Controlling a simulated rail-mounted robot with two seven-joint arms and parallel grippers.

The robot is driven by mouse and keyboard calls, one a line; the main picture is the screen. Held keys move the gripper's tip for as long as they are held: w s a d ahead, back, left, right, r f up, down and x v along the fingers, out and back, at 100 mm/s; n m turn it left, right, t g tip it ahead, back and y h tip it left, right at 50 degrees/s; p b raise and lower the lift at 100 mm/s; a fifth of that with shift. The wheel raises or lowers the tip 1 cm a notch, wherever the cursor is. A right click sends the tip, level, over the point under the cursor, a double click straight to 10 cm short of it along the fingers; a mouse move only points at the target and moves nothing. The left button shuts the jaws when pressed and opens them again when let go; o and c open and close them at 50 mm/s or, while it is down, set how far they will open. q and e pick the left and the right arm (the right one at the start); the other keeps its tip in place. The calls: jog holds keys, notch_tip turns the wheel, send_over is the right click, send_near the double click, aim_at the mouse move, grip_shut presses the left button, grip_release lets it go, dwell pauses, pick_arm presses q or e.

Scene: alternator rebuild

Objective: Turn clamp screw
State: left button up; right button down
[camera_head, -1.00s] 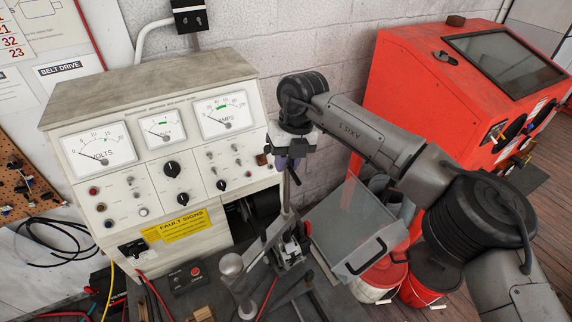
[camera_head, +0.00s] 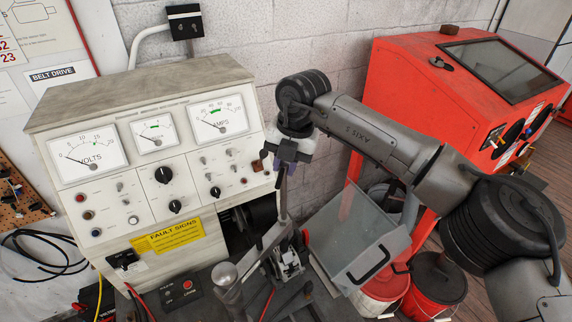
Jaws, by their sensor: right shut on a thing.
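My right gripper (camera_head: 284,169) points down in front of the right side of the test bench (camera_head: 110,205). Its jaws are shut at the top of a thin upright clamp screw (camera_head: 283,200). The screw runs down to a metal clamp (camera_head: 286,258) on the dark bench top. The contact at the fingertips is small and partly hidden by the gripper body. A part below in the clamp is too small to make out clearly. My left gripper is not in view.
A clear guard box with a dark handle (camera_head: 372,262) stands close right of the clamp. Red buckets (camera_head: 434,285) are on the floor beyond it. A control box with a red button (camera_head: 178,293) and a round-topped post (camera_head: 224,275) lie to the left.

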jog(key=shift+s+a+r, duration=0.1)
jog(key=shift+a, duration=0.1)
jog(key=c, duration=1.4)
grip_release()
jog(key=shift+c, duration=0.2)
jog(key=shift+o, duration=1.3)
jog(key=shift+a, duration=0.1)
notch_tip(320, 180, up, 14)
jog(key=d, duration=0.2)
jog(key=shift+s+d+f+b, duration=0.25)
jog(key=shift+s+d+b, duration=0.05)
jog(key=shift+d, duration=0.1)
